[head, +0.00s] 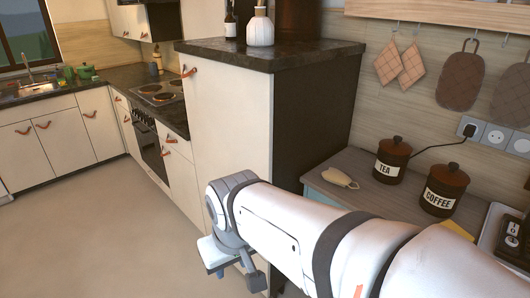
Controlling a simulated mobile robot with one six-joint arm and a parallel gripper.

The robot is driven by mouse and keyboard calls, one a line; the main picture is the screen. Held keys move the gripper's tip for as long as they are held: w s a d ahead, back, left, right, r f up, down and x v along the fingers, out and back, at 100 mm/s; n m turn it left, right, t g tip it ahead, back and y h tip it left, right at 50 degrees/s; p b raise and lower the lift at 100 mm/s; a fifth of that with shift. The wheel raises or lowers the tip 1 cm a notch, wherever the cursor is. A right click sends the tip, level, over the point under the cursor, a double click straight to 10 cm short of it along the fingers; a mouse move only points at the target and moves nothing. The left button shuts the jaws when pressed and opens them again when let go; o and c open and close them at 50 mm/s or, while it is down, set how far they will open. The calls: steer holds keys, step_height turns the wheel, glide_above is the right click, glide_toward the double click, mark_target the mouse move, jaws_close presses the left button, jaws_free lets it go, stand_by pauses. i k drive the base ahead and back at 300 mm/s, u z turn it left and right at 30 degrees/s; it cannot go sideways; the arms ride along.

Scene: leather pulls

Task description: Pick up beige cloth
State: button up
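A small beige cloth (340,178) lies crumpled on the grey-blue counter (325,190) at the right, left of the tea canister. My arm reaches in from the lower right, in front of this counter. My gripper (220,268) hangs at the arm's far end, low over the floor, left of the cloth and well apart from it.
Dark tea (392,160) and coffee (443,190) canisters stand right of the cloth. A tall cabinet (232,125) with a dark top rises beside the counter. Pot holders (400,64) hang on the wall above. The floor (100,230) at left is clear.

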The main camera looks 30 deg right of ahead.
mark_target(333, 176)
steer(key=z, duration=0.55)
steer(key=i, duration=1.1)
steer(key=z, duration=0.85)
steer(key=k, duration=0.8)
steer(key=z, duration=0.15)
steer(key=i, duration=0.9)
steer(key=u, duration=0.1)
